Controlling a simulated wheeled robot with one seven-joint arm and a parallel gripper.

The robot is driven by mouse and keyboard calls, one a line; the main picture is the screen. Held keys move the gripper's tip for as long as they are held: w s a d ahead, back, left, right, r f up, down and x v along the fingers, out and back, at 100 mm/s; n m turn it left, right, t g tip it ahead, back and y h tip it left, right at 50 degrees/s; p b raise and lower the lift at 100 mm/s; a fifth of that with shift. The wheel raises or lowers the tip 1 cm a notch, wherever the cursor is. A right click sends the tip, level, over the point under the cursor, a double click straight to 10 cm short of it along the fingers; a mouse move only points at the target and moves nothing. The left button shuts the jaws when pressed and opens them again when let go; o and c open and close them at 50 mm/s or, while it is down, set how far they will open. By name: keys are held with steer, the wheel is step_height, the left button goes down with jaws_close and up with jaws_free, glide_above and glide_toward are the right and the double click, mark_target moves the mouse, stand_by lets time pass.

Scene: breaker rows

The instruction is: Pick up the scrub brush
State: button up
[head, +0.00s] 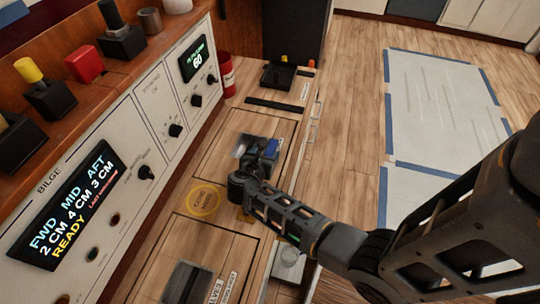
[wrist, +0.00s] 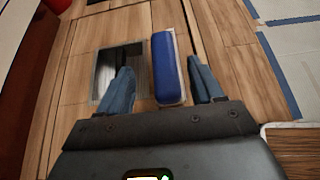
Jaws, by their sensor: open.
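The scrub brush is a blue block with a pale edge beneath it (wrist: 168,68). It lies lengthwise on the wooden counter in the wrist view. In the head view only a blue part of it (head: 271,148) shows beside my gripper, which hides the rest. My gripper (wrist: 160,65) is open, with one blue-grey finger on each side of the brush. A gap shows on both sides, wider on the left. I cannot tell how far the fingertips are above the counter.
In the head view, a red can (head: 226,76) and a black tray (head: 279,76) stand farther back. A control panel (head: 140,125) borders the counter on the left. Open floor (head: 345,85) lies right.

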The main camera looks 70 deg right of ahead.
mark_target(270, 149)
steer(key=b+x, duration=0.1)
steer(key=x, duration=0.4)
steer(key=shift+s+d, duration=0.1)
steer(key=shift+s, duration=0.1)
steer(key=c, duration=1.1)
steer(key=shift+r, duration=0.1)
